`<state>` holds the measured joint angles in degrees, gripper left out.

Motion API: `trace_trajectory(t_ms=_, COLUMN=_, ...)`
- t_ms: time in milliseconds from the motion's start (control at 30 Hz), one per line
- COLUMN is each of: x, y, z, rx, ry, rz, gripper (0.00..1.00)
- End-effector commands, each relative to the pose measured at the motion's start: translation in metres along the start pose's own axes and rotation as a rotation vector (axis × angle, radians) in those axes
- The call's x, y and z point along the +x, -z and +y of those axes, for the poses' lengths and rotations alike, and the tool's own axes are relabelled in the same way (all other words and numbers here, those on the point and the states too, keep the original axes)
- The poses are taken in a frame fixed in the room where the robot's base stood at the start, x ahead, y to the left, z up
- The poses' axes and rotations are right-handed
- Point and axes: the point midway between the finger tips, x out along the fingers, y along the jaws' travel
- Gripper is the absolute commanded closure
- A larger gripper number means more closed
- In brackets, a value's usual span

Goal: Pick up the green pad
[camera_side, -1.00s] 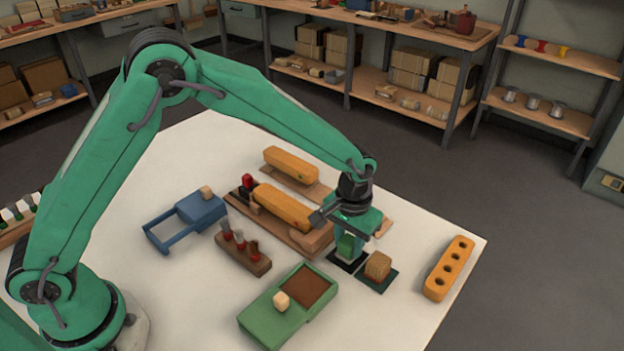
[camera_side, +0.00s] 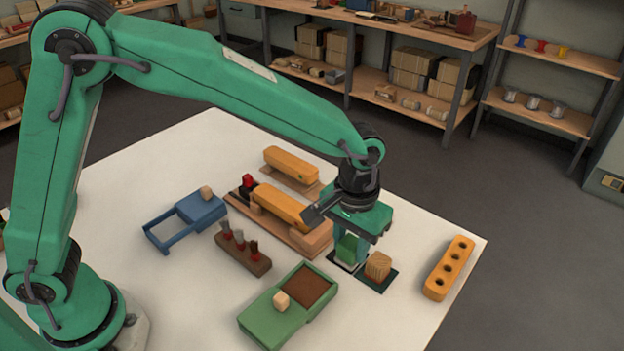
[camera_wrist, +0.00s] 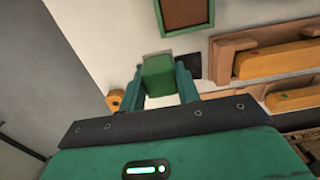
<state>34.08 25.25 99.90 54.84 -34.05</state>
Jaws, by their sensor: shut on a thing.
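The green pad (camera_side: 347,246) is a small green block at the right part of the white table. My gripper (camera_side: 350,251) is shut on it, with one finger on each side. In the wrist view the pad (camera_wrist: 158,76) sits between the two teal fingers of my gripper (camera_wrist: 160,84). A small black square (camera_wrist: 193,66) lies on the table beside the pad in that view. In the side view this dark square (camera_side: 341,263) is partly hidden beneath the gripper. I cannot tell whether the pad touches it.
A tan block (camera_side: 378,264) on a dark mat stands close to the right of my gripper. A green tray (camera_side: 266,316) lies in front, orange bars (camera_side: 280,205) on wood behind left, and a holed orange bar (camera_side: 449,268) at right. Blue frame (camera_side: 170,232) at left.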

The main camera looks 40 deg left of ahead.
Motion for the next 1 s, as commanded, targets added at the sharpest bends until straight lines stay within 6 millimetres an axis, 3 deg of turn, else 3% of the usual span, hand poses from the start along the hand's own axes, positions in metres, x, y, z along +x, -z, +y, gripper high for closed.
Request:
trace_trajectory(t_ms=300, x=-0.018, y=-0.025, z=0.017, rx=0.001, ry=0.000, rz=0.001, gripper=0.90)
trace_trajectory(t_ms=900, x=-0.020, y=-0.028, z=0.019, rx=-0.001, ry=0.000, rz=0.000, gripper=0.90)
trace_trajectory(t_ms=933, x=-0.020, y=-0.028, z=0.019, rx=-0.001, ry=0.000, rz=0.000, gripper=0.74)
trace_trajectory(t_ms=1000, x=-0.020, y=-0.028, z=0.019, rx=-0.001, ry=0.000, rz=0.000, gripper=0.86)
